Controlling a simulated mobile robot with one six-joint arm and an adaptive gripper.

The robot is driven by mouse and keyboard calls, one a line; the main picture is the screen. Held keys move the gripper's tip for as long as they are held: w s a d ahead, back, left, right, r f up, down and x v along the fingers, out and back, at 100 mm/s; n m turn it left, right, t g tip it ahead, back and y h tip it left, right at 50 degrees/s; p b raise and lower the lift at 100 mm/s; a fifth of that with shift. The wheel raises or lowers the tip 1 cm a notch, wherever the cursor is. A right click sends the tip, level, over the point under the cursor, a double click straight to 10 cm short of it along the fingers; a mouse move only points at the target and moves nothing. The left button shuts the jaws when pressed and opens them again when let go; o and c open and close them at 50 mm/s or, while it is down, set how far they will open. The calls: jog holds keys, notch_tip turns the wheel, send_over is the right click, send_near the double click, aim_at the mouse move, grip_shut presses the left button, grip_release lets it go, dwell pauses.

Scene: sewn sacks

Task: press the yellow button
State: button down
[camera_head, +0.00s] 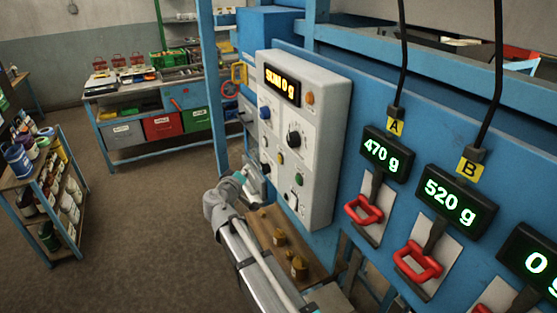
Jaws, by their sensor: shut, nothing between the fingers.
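The grey control panel (325,130) stands on the blue frame, with a lit orange display at its top. A small yellowish button (281,158) sits low on its face, between a dark knob (265,157) and a green button (299,180). It is small, so its colour is not certain. My gripper (260,184) is at the end of my grey arm, near the panel's lower left edge. It appears shut and empty, left of and below the yellowish button and apart from it. Its fingertips are small and hard to make out.
The panel also bears a blue button (264,112), a black knob (294,138), an orange lamp (309,98) and a toggle switch (295,204). Red handles (363,210) under weight displays (387,153) line the right. Brown weights (299,267) stand on a shelf below the panel.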

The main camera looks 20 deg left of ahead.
jog(key=w+d, duration=0.5)
jog(key=w, duration=0.1)
jog(key=shift+w+d, duration=0.2)
jog(key=shift+w, duration=0.15)
dwell(0.4)
jog(key=shift+w+d, duration=0.55)
jog(key=shift+w, duration=0.1)
dwell(2.8)
jog(key=shift+s+a, duration=0.55)
jog(key=shift+s, duration=0.1)
jog(key=shift+s, duration=0.1)
jog(key=s+a, duration=0.3)
jog(key=shift+s, duration=0.35)
dwell(0.6)
dwell(0.8)
